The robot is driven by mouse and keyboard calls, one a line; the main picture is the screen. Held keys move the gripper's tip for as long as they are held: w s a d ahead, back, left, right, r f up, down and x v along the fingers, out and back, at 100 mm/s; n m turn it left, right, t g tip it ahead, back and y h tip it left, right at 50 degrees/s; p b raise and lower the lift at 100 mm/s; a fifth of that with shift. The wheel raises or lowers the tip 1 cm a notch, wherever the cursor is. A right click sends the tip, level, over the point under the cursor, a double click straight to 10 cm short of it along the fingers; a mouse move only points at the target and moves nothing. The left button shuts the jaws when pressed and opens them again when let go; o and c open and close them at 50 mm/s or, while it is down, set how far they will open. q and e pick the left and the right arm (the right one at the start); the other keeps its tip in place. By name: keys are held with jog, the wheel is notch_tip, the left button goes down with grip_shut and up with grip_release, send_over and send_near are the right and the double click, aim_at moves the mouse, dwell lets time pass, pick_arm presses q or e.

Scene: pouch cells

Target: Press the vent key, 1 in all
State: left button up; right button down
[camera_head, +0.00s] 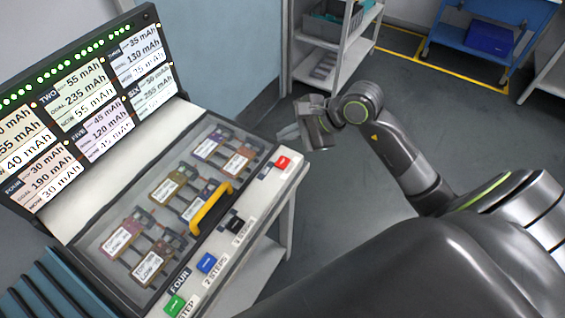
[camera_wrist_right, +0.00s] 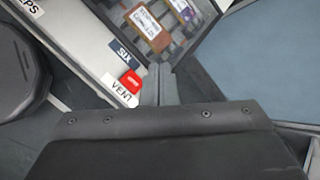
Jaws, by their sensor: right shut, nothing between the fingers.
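The vent key (camera_head: 283,162) is a small red key at the far right end of the console's front strip. It also shows in the wrist view, red above a "VENT" label (camera_wrist_right: 131,81). My right gripper (camera_head: 288,134) is shut and empty. In the head view it hangs just beyond the red key. In the wrist view its fingers (camera_wrist_right: 160,84) appear right beside the key; I cannot tell their height above the strip or whether they touch. My left gripper is out of view.
The console (camera_head: 86,217) has a clear-lidded tray of several pouch cells, with a yellow handle (camera_head: 210,208). Green (camera_head: 174,305), blue (camera_head: 206,262) and black (camera_head: 235,225) keys share the strip. A lit display panel (camera_head: 92,108) rises behind. A grey shelf (camera_head: 335,50) stands beyond open floor.

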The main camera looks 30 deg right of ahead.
jog(key=b, duration=0.3)
send_over(287, 163)
notch_tip(287, 163, down, 5)
jog(key=shift+f, duration=0.15)
jog(key=shift+w+f+b, duration=0.1)
jog(key=shift+f+b, duration=0.5)
jog(key=shift+b, duration=0.3)
dwell(1.0)
jog(key=shift+f+b, duration=0.4)
jog(key=shift+b, duration=0.3)
jog(key=shift+f+b, duration=0.45)
jog(key=shift+b, duration=0.15)
dwell(0.5)
jog(key=shift+r, duration=0.2)
jog(key=shift+r+p, duration=0.3)
jog(key=shift+r, duration=0.4)
jog(key=shift+r, duration=0.1)
